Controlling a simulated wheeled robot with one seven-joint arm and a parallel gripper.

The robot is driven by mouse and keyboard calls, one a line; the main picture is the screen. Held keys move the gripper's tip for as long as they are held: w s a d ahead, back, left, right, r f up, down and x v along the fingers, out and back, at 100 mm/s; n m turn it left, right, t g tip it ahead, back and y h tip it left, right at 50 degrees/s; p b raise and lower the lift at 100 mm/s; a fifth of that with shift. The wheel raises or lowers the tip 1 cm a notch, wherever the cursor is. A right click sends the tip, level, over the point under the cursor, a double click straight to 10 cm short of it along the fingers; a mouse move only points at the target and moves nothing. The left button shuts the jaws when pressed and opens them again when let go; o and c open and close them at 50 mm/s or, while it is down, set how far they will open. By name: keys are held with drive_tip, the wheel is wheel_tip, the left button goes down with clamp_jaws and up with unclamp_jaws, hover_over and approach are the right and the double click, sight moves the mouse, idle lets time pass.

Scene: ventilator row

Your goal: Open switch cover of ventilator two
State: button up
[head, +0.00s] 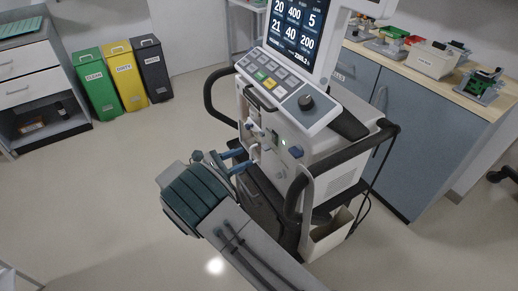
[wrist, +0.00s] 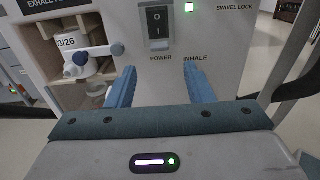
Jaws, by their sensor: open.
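The ventilator (head: 330,165) stands right of centre in the head view. Its front panel fills the wrist view, with a dark rocker switch marked I and O (wrist: 157,22) in a grey frame above the word POWER. The frame's top runs out of the picture, and I cannot tell whether a clear cover lies over the switch. My gripper (wrist: 159,70) is open, its two blue fingers pointing at the panel below the switch, with nothing between them. It also shows in the head view (head: 246,157) at the ventilator's front. No unit number is readable.
Black handle bars (head: 222,105) curve out from the ventilator. Three bins (head: 124,78) and a cabinet (head: 40,85) stand at left.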

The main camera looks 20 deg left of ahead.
sight(269, 140)
drive_tip(key=x, duration=0.7)
drive_tip(key=shift+p, duration=0.35)
drive_tip(key=shift+w, duration=0.1)
drive_tip(key=c, duration=1)
